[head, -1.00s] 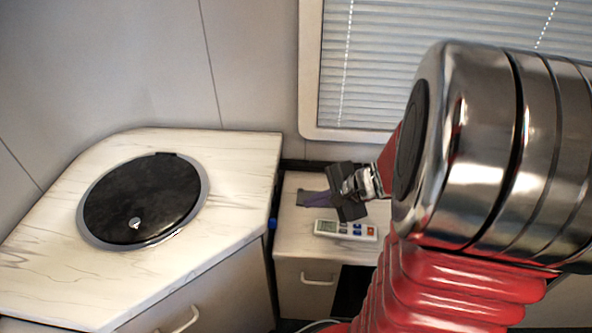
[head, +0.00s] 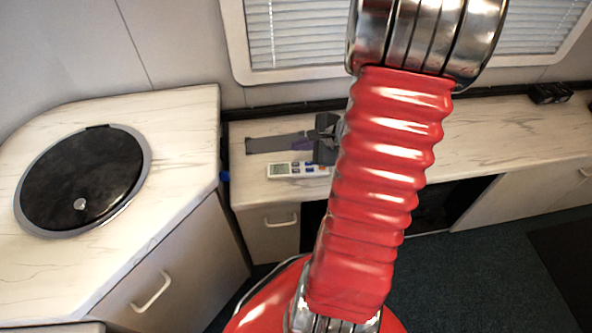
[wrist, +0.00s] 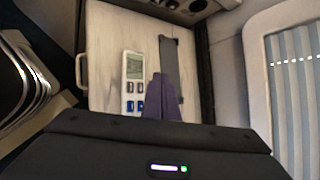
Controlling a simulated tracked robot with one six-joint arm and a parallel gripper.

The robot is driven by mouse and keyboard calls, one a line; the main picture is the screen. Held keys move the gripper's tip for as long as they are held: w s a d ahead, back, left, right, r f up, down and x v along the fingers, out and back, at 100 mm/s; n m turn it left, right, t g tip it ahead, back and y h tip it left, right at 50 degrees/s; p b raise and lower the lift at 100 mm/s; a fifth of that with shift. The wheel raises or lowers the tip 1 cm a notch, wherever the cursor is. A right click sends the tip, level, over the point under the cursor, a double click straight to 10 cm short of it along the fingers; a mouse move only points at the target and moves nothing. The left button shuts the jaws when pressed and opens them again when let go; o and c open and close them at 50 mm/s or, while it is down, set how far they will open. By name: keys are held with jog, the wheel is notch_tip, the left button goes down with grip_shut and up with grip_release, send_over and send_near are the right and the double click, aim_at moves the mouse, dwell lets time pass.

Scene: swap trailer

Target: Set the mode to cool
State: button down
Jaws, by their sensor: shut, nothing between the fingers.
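A white remote control (head: 290,170) with a grey display and blue and red-orange buttons lies on the light marbled counter. In the wrist view the remote (wrist: 133,82) shows its display at the far end and blue buttons nearer me; the display text is too small to read. My gripper (head: 299,145) is shut and empty, its purple fingers together. In the wrist view the fingers (wrist: 159,78) point just right of the remote. Whether they touch the counter cannot be told. The remote's right end is close to my arm in the head view.
A dark flat strip (head: 262,145) lies behind the remote; it also shows in the wrist view (wrist: 168,55). A counter with a round black lid (head: 82,178) stands at left. A window with blinds (head: 295,35) is behind. A small black object (head: 550,92) sits far right.

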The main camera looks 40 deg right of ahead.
jog(key=shift+f, duration=4.15)
jog(key=shift+f, duration=0.7)
jog(key=shift+r, duration=0.75)
jog(key=shift+r, duration=2.5)
